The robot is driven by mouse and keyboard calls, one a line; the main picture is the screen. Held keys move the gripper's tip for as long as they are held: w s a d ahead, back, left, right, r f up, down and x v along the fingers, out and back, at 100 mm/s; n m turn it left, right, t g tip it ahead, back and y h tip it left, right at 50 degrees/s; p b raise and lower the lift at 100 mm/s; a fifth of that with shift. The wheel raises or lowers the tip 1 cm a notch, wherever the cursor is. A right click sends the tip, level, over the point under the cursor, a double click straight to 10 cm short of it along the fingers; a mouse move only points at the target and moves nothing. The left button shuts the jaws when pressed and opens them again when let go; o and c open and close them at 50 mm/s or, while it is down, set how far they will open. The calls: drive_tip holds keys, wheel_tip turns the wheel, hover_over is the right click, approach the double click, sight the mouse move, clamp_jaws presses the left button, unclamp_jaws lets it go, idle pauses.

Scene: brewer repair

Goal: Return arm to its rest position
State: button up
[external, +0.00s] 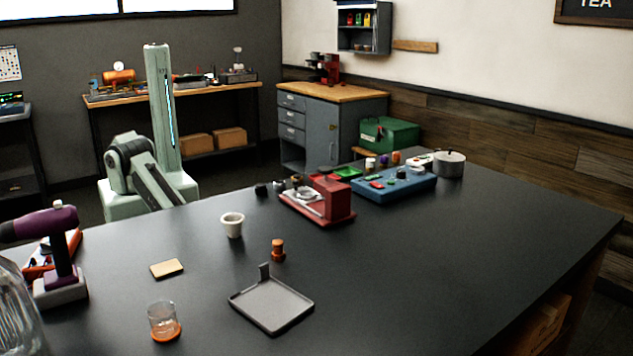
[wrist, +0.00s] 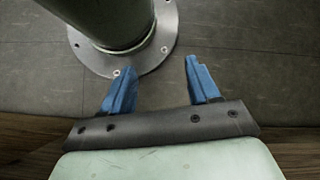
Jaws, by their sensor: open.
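My gripper (wrist: 159,66) shows in the wrist view with its two blue fingers spread apart and nothing between them. Grey tiled floor (wrist: 225,25) lies beyond the fingers. In the external view my arm is folded down low behind the far left edge of the dark table (external: 400,260). The gripper itself is hidden there.
Near the table's far edge stand a red machine (external: 340,198) and a blue panel box (external: 395,187). A white cup (external: 232,226), an orange-brown cylinder (external: 278,250), a grey tray (external: 270,306) and a purple drill-like tool (external: 62,250) are nearer. The right side of the table is clear.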

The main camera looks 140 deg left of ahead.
drive_tip(key=s+d+f+m+t, duration=0.1)
drive_tip(key=d+m, duration=0.1)
drive_tip(key=d, duration=1.5)
drive_tip(key=shift+s+d+m, duration=0.15)
drive_tip(key=shift+d+m, duration=0.15)
